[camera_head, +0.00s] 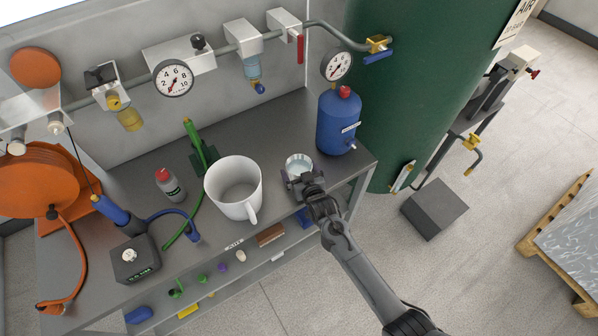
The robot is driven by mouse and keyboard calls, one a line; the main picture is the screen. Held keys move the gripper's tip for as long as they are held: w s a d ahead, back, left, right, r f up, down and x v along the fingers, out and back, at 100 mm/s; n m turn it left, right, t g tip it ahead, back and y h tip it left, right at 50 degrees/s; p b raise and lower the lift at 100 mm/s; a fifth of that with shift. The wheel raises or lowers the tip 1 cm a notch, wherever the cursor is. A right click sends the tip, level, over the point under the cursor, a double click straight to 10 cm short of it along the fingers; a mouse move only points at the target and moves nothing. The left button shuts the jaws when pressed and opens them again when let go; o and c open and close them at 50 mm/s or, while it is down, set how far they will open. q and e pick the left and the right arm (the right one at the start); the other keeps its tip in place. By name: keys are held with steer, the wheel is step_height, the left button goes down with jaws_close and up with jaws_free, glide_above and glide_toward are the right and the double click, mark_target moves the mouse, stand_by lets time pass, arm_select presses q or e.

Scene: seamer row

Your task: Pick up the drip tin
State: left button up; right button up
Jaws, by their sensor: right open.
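The drip tin (298,161) appears to be the small round metallic tin on the grey bench, right of the large white mug. Its near side is partly hidden by my right gripper (301,180). My right gripper is open and reaches in from the lower right, with its fingers at the near edge of the tin. I cannot tell whether they touch it. My left gripper is not in view.
The white mug (226,189) stands close left of my right gripper. A blue bottle (338,128) with a red cap stands behind right. A small grey-and-red bottle (169,186) and green tool (201,153) are further left. The bench (281,128) is clear behind the tin.

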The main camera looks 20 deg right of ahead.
steer(key=shift+w+f, duration=0.1)
steer(key=shift+w, duration=0.15)
steer(key=c, duration=0.7)
steer(key=shift+c, duration=0.8)
steer(key=shift+r, duration=0.3)
